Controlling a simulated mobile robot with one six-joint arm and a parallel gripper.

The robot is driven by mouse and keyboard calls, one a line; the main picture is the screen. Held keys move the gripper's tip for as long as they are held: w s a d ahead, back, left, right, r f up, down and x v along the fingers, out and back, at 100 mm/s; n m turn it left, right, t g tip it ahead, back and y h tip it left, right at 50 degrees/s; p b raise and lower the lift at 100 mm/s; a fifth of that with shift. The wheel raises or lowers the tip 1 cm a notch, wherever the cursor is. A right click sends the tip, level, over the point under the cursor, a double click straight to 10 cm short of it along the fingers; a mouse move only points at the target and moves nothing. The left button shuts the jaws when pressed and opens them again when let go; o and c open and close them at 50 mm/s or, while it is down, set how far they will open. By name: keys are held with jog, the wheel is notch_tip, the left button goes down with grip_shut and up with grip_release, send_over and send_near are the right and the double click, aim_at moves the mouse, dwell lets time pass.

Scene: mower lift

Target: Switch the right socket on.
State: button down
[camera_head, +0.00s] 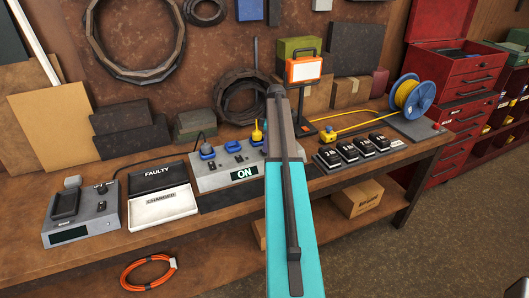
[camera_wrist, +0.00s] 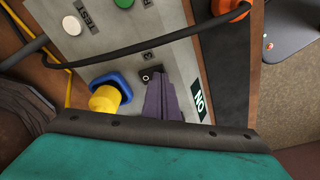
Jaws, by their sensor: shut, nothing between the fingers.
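The grey socket panel (camera_head: 203,181) stands on the bench, with two blue sockets (camera_head: 207,152) showing at its left and a yellow plug (camera_head: 257,133) at its right. My arm hides its right end in the head view. In the wrist view, the yellow plug (camera_wrist: 105,98) sits in the right blue socket (camera_wrist: 122,80). Beside it is a small black switch (camera_wrist: 151,75) marked with a white circle, under the number 3. My gripper (camera_wrist: 160,82) is shut and empty, its tips right at the switch. I cannot tell whether they touch it. The gripper is hidden in the head view.
A green ON sign (camera_wrist: 200,103) lies on the panel close to my fingers. A black cable (camera_wrist: 145,42) crosses the panel. A lamp stand (camera_head: 303,70) and several black batteries (camera_head: 350,153) stand right of my arm; black and white trays (camera_head: 162,193) lie left.

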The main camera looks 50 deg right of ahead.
jog(key=shift+f, duration=0.4)
dwell(0.4)
notch_tip(320, 180, up, 7)
jog(key=p, duration=0.2)
jog(key=shift+p, duration=0.35)
dwell(0.8)
dwell(0.5)
